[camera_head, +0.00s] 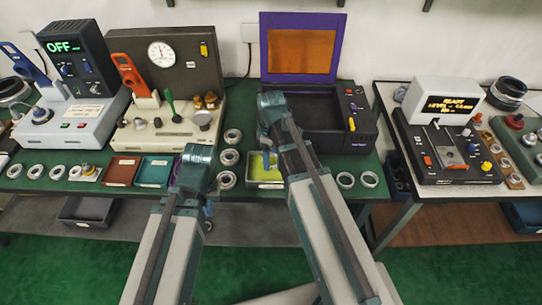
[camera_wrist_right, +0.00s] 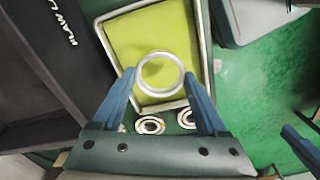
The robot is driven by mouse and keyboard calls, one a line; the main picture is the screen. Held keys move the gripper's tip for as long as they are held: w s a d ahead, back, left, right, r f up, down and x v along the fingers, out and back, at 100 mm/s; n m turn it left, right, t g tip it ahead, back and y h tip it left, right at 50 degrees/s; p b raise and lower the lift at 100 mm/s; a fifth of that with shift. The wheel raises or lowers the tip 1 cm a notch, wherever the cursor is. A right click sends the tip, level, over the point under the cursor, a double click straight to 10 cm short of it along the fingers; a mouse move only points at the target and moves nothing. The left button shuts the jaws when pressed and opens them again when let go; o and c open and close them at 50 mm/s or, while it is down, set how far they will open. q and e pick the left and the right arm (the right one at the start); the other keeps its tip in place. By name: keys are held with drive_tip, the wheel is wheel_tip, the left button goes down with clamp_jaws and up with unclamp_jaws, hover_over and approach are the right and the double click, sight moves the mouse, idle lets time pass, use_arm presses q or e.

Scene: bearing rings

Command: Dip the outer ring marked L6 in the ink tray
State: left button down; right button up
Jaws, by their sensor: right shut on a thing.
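My right gripper (camera_wrist_right: 159,75) is shut on a pale metal ring (camera_wrist_right: 160,92), one finger on each side of it. In the right wrist view the ring appears over the yellow-green floor of the ink tray (camera_wrist_right: 203,42). I cannot tell whether it touches the ink. No L6 mark is readable on it. In the head view the tray (camera_head: 265,185) is partly hidden by my right arm, and the held ring is not visible. My left gripper (camera_head: 208,209) hangs low left of the tray, mostly hidden by its wrist; its opening is unclear.
Brown and teal trays (camera_head: 153,172) stand further left. A black box with an open purple-framed lid (camera_head: 300,48) stands behind the ink tray.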

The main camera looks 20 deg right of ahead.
sight(271, 173)
drive_tip(key=shift+f+b, duration=2.95)
idle(1.7)
wheel_tip(271, 173, up, 9)
drive_tip(key=p, duration=0.8)
drive_tip(key=shift+f+p, duration=0.15)
drive_tip(key=shift+p, duration=0.2)
drive_tip(key=shift+f, duration=0.1)
idle(1.1)
